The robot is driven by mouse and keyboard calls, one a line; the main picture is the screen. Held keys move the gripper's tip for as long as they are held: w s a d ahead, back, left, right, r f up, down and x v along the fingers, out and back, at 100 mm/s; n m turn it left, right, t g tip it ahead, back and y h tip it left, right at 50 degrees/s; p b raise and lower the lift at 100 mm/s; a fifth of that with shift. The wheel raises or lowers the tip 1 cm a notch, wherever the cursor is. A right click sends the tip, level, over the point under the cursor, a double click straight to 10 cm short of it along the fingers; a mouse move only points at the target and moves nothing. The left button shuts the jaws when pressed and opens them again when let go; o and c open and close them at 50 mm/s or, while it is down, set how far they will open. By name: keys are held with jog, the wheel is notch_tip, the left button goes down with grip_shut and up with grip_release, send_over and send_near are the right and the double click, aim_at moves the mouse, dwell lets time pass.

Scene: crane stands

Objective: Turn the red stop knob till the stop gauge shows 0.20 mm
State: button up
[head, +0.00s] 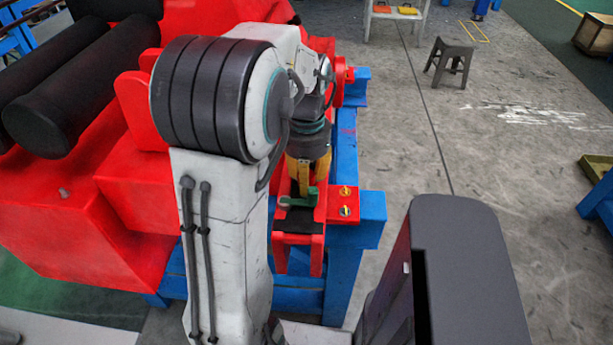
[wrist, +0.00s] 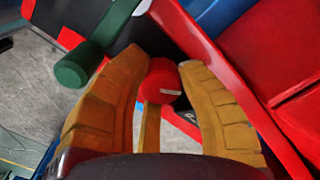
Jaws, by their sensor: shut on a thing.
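A red round knob (wrist: 161,83) with a white mark on its face shows in the wrist view, between the two yellow fingers of my gripper (wrist: 160,85). The fingers are closed in around the knob from both sides. In the head view my gripper (head: 308,165) points down at the red machine beside the blue frame, and the knob is hidden there. A green lever with a round end (wrist: 80,65) lies at the upper left of the wrist view, close to the left finger. I cannot see the stop gauge or its reading.
The red machine body (head: 70,230) with black rollers (head: 85,85) fills the left. A blue frame (head: 345,235) runs along its right side. A dark stool (head: 451,60) stands on the open grey floor at the back right.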

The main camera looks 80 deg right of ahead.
jog(key=shift+d+n, duration=0.1)
jog(key=shift+n, duration=0.6)
jog(key=o, duration=0.9)
jog(key=shift+f, duration=0.1)
notch_tip(320, 180, up, 12)
jog(key=shift+s, duration=0.1)
dwell(0.6)
